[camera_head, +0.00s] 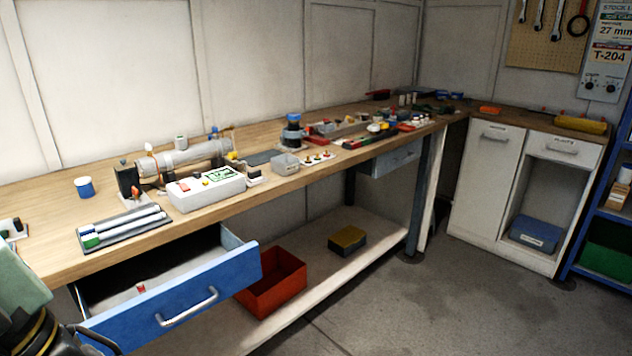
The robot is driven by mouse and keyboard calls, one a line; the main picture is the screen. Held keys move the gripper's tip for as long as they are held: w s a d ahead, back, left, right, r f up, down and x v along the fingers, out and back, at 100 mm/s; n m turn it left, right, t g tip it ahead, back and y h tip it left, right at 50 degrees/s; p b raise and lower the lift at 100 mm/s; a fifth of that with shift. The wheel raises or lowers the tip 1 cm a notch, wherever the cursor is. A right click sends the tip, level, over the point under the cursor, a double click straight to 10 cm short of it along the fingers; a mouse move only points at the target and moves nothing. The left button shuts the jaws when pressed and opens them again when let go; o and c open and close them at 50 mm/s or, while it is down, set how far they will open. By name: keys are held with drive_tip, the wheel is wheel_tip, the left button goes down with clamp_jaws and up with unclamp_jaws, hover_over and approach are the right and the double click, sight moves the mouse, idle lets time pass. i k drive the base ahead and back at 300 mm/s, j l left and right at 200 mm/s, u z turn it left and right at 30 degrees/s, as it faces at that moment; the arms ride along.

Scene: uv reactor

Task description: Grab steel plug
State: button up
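I cannot pick out a steel plug for certain; the small parts on the bench are too small to tell apart. The UV reactor (185,156), a grey metal cylinder, lies on its stand on the wooden bench. A white control box (206,188) with a green display and red switch sits in front of it. The blue drawer (180,303) under the bench is pulled open, with a small red item (141,288) inside. Part of my arm shows at the lower left edge; my gripper's fingers do not show.
A tray of tubes (124,227) and a blue-white pot (84,187) stand on the bench (50,254) at left. A grey bin (285,164) and small parts (318,159) are further right. The open drawer juts out. A red crate (272,284) sits below. The floor at right is clear.

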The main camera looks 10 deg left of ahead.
sight(140, 286)
drive_tip(key=i+l+u, duration=0.1)
drive_tip(key=u, duration=1.15)
